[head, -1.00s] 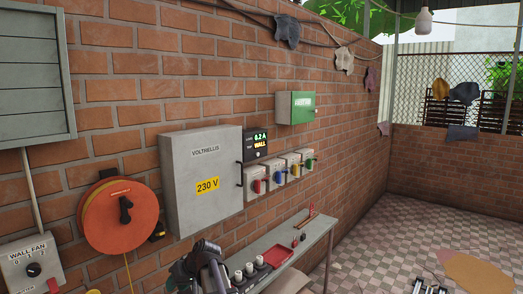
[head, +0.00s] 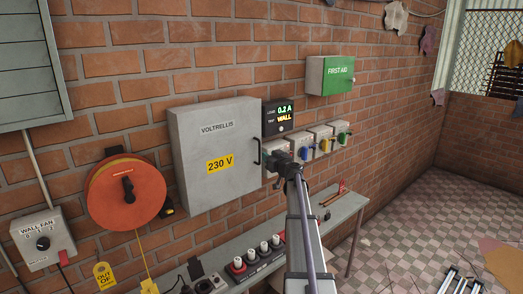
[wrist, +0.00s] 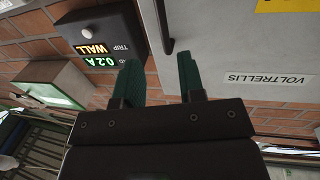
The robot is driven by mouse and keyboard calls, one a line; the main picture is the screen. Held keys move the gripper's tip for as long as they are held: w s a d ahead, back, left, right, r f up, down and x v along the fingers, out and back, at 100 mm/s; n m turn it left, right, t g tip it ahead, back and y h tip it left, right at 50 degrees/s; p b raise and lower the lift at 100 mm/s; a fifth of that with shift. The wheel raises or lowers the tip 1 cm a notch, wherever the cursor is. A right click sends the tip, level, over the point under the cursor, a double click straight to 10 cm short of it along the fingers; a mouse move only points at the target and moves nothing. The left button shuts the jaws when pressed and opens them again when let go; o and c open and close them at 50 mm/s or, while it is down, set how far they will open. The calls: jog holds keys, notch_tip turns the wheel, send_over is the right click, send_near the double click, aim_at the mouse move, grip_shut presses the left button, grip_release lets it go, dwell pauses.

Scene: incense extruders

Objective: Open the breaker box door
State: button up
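The grey breaker box (head: 218,182) is on the brick wall, with "VOLTRELLIS" and a yellow "230 V" label. Its door looks shut. A black bar handle (head: 257,152) stands at the door's right edge.
A display panel (head: 280,117) reading 0.2 A is right of the box. Several small coloured switch boxes (head: 321,139) sit below it, partly behind my arm. A green first aid box (head: 331,76) hangs beyond. A bench (head: 345,208) runs below, and an orange reel (head: 127,194) hangs left.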

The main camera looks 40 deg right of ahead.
send_over(259, 164)
jog(key=shift+w+d, duration=0.2)
jog(key=shift+d, duration=0.15)
jog(key=shift+s+a+r, duration=0.1)
grip_shut()
